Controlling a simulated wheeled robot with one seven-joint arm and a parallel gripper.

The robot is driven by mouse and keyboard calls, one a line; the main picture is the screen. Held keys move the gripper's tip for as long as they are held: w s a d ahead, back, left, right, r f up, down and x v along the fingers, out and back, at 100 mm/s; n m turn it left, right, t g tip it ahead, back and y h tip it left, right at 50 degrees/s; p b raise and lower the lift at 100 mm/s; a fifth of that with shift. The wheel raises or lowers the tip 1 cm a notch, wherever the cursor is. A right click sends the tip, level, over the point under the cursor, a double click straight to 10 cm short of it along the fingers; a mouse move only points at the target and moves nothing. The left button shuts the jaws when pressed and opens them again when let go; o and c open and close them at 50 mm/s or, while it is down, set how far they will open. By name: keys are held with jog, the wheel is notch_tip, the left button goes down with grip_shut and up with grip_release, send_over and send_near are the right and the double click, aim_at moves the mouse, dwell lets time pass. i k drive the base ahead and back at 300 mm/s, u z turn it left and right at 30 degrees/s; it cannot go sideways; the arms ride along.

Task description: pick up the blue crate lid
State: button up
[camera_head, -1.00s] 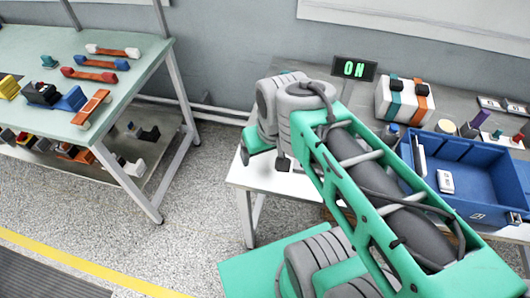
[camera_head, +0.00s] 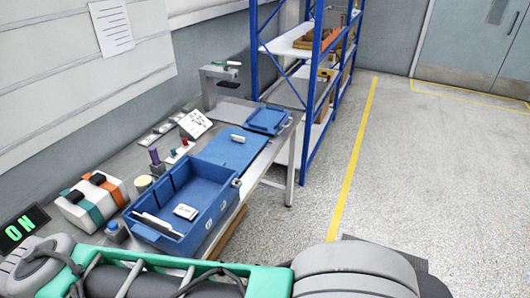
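A flat blue panel (camera_head: 228,150), which looks like the crate lid, lies on the bench just beyond the blue crate (camera_head: 205,222). A small white piece (camera_head: 238,138) sits on the panel; I cannot tell whether it is a handle. The open crate holds a white box-like item (camera_head: 186,211) and a long pale strip. A shallow blue tray (camera_head: 268,119) with a raised rim lies farther back, near the bench end. My arm crosses the bottom of the view; my gripper is out of view.
A white case with orange and teal straps (camera_head: 92,200) and a lit ON sign (camera_head: 22,228) stand at left. Small jars and a purple-topped item (camera_head: 155,159) line the crate's left side. A blue-framed shelf (camera_head: 312,80) stands behind. The floor at right is clear.

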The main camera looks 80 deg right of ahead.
aim_at(237, 147)
jog(key=z, duration=2.25)
